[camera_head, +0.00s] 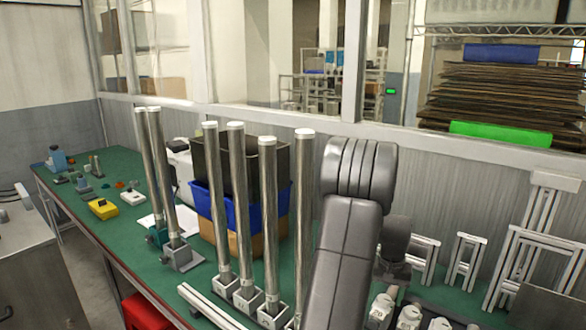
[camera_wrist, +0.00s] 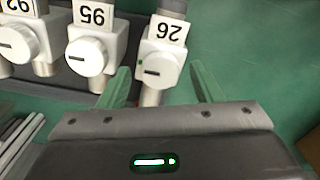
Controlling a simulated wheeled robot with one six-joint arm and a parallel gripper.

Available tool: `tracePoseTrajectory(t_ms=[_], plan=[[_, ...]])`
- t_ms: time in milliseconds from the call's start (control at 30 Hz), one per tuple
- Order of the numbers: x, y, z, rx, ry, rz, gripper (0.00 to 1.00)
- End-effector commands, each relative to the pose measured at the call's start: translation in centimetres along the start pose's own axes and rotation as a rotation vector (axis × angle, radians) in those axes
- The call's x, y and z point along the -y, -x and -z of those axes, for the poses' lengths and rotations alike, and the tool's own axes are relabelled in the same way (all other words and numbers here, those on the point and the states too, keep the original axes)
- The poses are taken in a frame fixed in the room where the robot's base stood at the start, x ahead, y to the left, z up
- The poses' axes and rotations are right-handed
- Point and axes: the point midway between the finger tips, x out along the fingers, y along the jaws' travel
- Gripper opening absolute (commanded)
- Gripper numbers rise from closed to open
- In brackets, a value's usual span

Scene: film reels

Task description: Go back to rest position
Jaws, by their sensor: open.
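My gripper (camera_wrist: 159,72) shows in the wrist view with its two greenish fingers apart. A white unit with a number tag (camera_wrist: 162,50) and a round slotted knob stands between and just beyond the fingertips. I cannot tell whether the fingers touch it, but they are not closed on it. In the head view my grey arm rises in the lower middle and bends over to the right. My fingers cannot be made out there.
More tagged white units (camera_wrist: 92,45) stand to the left in the wrist view. Several tall metal posts (camera_head: 242,210) stand left of my arm on the green bench (camera_head: 125,235). A blue bin (camera_head: 205,203) is behind them. Aluminium frames (camera_head: 466,262) stand at right.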

Motion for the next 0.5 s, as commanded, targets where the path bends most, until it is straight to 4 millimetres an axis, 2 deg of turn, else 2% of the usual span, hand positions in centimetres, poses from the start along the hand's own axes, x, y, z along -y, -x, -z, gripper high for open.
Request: tracePoseTrajectory(t_ms=[500], plan=[[0.02, -0.01, -0.01, 0.000, 0.418, 0.000, 0.59]])
